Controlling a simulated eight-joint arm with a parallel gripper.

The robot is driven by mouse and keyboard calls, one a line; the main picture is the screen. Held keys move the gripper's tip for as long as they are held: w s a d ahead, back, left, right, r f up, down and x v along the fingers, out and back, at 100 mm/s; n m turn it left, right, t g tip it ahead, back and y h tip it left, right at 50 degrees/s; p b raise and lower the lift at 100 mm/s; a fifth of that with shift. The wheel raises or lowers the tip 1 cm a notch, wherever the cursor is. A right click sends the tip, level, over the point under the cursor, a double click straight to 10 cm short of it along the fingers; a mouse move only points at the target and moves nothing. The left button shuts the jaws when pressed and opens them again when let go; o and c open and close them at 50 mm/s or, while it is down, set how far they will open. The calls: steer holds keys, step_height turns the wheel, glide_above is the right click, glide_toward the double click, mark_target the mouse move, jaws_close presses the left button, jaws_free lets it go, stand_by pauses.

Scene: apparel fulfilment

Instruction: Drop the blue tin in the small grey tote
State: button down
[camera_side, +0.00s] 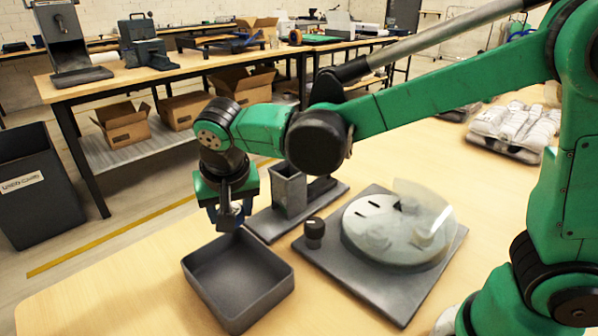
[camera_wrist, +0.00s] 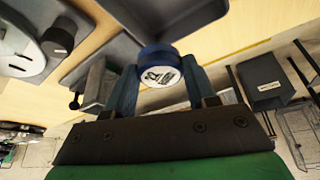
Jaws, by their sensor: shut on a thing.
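The blue tin (camera_wrist: 160,66) shows in the wrist view, with a blue side and a pale round face bearing a dark mark. My gripper (camera_wrist: 161,82) is shut on it, one finger on each side. In the side view my gripper (camera_side: 229,213) hangs pointing down near the far rim of the small grey tote; the tin is mostly hidden there. The tote (camera_side: 240,318) is a shallow, open, square grey box on the wooden table, and its visible inside looks empty. In the wrist view the tote (camera_wrist: 190,18) lies just beyond the tin.
A grey board with a round pale dial and clear cover (camera_side: 398,232) stands right of the tote, with a dark knob (camera_side: 314,232). A grey upright holder (camera_side: 289,188) is behind. White packets (camera_side: 513,125) lie at the back right. A dark floor bin (camera_side: 38,190) stands left.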

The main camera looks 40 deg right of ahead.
steer(key=shift+n+y, duration=0.3)
steer(key=shift+n, duration=0.5)
steer(key=shift+s+a+f, duration=0.3)
steer(key=shift+s+f, duration=0.05)
steer(key=shift+f, duration=0.65)
steer(key=shift+s+a+f, duration=0.25)
steer(key=shift+s+f, duration=0.1)
steer(key=shift+f, duration=0.65)
steer(key=shift+s+a+f, duration=0.3)
steer(key=shift+s+f, duration=0.05)
steer(key=shift+f, duration=0.65)
steer(key=shift+c, duration=1)
jaws_free()
steer(key=v, duration=0.5)
steer(key=shift+s+r, duration=0.2)
steer(key=shift+r, duration=0.05)
